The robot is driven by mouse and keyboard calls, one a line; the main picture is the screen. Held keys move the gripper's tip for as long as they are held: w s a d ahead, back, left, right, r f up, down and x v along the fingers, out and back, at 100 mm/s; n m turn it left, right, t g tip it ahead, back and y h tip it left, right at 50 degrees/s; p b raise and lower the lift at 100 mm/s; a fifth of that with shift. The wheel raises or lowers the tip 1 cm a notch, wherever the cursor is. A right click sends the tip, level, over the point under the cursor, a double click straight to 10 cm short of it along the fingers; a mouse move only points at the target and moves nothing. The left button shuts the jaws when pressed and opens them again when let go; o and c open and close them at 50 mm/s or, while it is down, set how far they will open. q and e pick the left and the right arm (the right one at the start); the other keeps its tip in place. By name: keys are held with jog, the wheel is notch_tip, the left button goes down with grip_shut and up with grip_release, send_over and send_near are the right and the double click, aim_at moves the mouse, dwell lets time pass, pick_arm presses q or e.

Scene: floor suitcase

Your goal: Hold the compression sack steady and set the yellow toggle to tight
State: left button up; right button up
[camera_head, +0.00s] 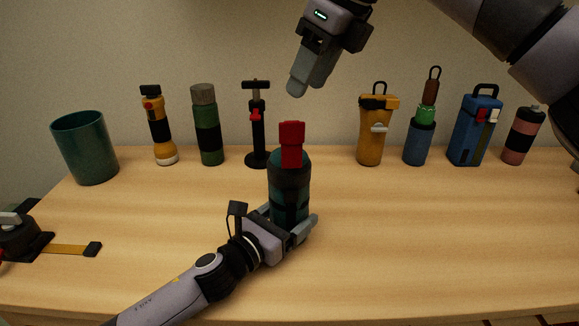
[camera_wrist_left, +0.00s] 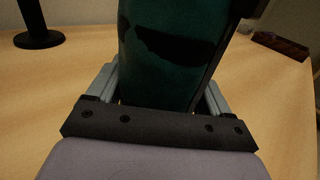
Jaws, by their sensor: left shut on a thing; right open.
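A dark teal cylinder with black bands and a red piece on top (camera_head: 290,188) stands upright on the table. It appears to be the compression sack. I make out no yellow toggle on it. My left gripper (camera_head: 290,224) is shut around its lower body. In the left wrist view, the teal body (camera_wrist_left: 165,65) sits between the fingers of the left gripper (camera_wrist_left: 158,92). My right gripper (camera_head: 298,87) is open and empty, above the red top, pointing down, apart from it. Its fingers overlap in this view, so the gap is hidden.
Along the back of the wooden table (camera_head: 420,240) stand a green cup (camera_head: 85,150), flashlight (camera_head: 158,128), green bottle (camera_head: 207,125), black pump-like stand (camera_head: 257,130), orange canister (camera_head: 371,135), blue-green bottle (camera_head: 420,140), blue box (camera_head: 475,130) and pink bottle (camera_head: 523,137). A strapped device (camera_head: 22,235) lies left. The front right is clear.

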jog(key=s+d+f+n+t+y, duration=0.25)
jog(key=d+f+y, duration=0.25)
jog(key=d+y, duration=0.25)
jog(key=shift+y, duration=0.35)
jog(key=x, duration=1.2)
jog(key=shift+w+a+r, duration=0.1)
jog(key=shift+w+a, duration=0.15)
jog(key=shift+w, duration=0.05)
grip_shut()
